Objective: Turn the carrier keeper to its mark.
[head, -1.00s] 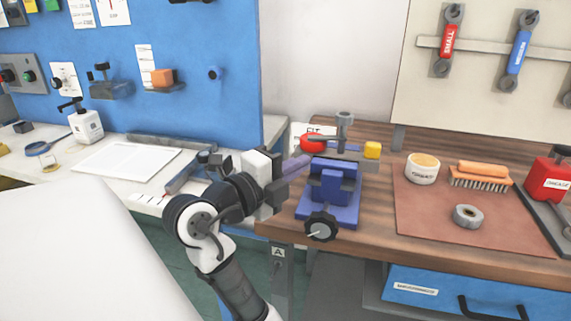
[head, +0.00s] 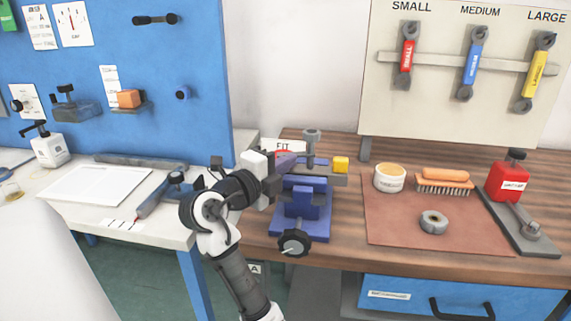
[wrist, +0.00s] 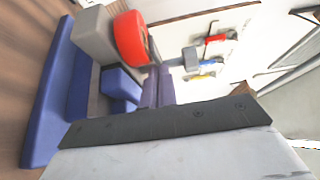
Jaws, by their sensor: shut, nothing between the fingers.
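A blue vise (head: 300,204) on the wooden bench holds a grey bar, the carrier (head: 325,178), with a yellow block (head: 341,165) at its right end and an upright grey bolt (head: 311,145). A red rounded part (head: 284,153), which may be the keeper, is mostly hidden behind my gripper (head: 292,160). In the wrist view the red part (wrist: 130,38) shows clearly beside my gripper's purple fingers (wrist: 157,84). The fingers are together and empty, close to the red part; I cannot tell if they touch it. I cannot make out a mark.
A brown mat (head: 390,229) to the right bears a tin (head: 390,180), a brush (head: 443,184) and a grey ring (head: 433,222). A red grease container (head: 509,182) stands farther right. The vise's black knob (head: 293,243) juts out at the bench front.

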